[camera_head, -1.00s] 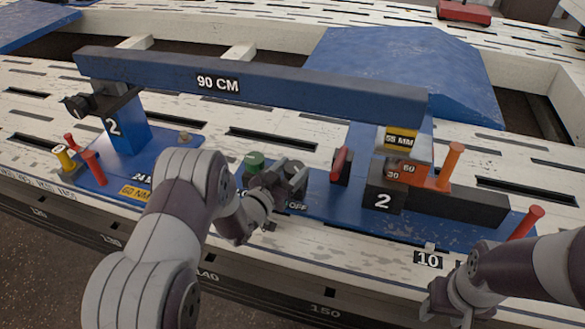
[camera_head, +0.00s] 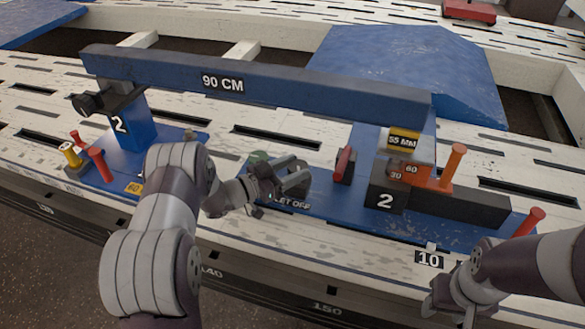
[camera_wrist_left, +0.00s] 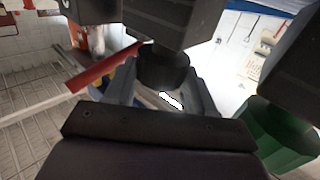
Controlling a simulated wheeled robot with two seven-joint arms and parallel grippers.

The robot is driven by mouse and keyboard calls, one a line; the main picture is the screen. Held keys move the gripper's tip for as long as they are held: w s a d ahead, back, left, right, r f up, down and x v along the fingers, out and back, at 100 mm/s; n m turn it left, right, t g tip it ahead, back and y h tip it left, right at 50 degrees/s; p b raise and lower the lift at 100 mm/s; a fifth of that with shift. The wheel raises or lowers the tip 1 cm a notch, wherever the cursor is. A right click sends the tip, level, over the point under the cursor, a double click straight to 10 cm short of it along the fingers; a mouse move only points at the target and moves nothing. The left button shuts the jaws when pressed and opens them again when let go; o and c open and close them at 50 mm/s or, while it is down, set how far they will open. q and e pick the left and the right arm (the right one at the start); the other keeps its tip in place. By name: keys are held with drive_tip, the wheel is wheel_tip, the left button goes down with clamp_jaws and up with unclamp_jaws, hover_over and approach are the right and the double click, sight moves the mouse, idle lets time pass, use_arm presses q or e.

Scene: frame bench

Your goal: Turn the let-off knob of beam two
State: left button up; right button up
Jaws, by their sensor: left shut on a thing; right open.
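My left gripper (camera_head: 288,174) is at the LET OFF label (camera_head: 292,204) on beam two's blue base. It is shut on a dark round knob (camera_wrist_left: 163,72), seen between the fingers in the left wrist view. In the head view the fingers mostly hide this knob. A green knob (camera_head: 258,158) stands just left of the fingers and shows at the right of the wrist view (camera_wrist_left: 275,135). Beam two is the blue 90 CM bar (camera_head: 270,88). My right gripper (camera_head: 442,300) is open and empty by the bench's front edge, partly hidden by its own arm.
A red lever (camera_head: 344,164) stands right of the left gripper. Beyond it are a black block marked 2 (camera_head: 385,198) and an orange post (camera_head: 453,164). The bar spans above and behind the left gripper. Red and yellow pegs (camera_head: 70,154) stand at the far left.

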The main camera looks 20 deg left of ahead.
use_arm(q)
drive_tip(key=o, duration=1)
drive_tip(key=shift+o, duration=0.2)
drive_tip(key=shift+s+a+r+p, duration=0.1)
drive_tip(key=shift+s+a+p, duration=0.1)
drive_tip(key=shift+a+p, duration=0.1)
drive_tip(key=p+v, duration=0.4)
drive_tip(key=v, duration=0.8)
drive_tip(key=shift+p, duration=0.35)
drive_tip(key=shift+w, duration=0.1)
